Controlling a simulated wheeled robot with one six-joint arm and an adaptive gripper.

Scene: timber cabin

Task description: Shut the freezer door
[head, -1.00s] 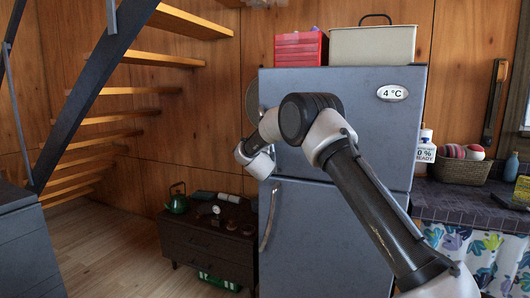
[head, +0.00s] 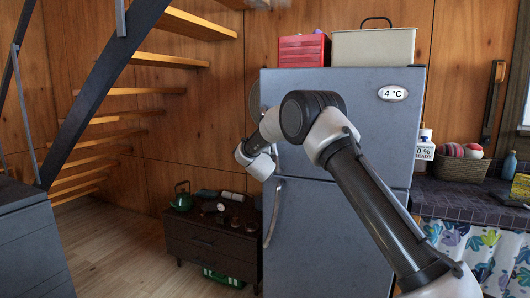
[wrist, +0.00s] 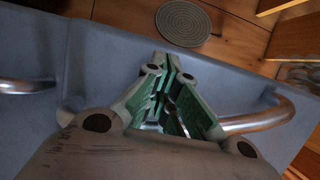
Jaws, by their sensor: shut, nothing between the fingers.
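The freezer door (head: 350,130) is the upper blue-grey door of the fridge, with a "4 °C" badge (head: 393,93). In the head view it looks flush with the lower door (head: 330,240), though my arm covers part of it, and I cannot tell whether a small gap remains. My gripper (wrist: 163,65) is shut and empty in the wrist view, close over the door surface; contact cannot be told. A curved metal handle (wrist: 262,118) is right beside it. The lower door's handle (head: 271,215) shows below my wrist. In the head view my fingers are hidden.
A red case (head: 303,50) and a cream box (head: 372,48) stand on the fridge. A low dark cabinet (head: 210,245) with a green kettle (head: 181,196) is at its left, below the stairs. A counter (head: 470,205) is at its right. Wooden floor (head: 115,250) is clear at left.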

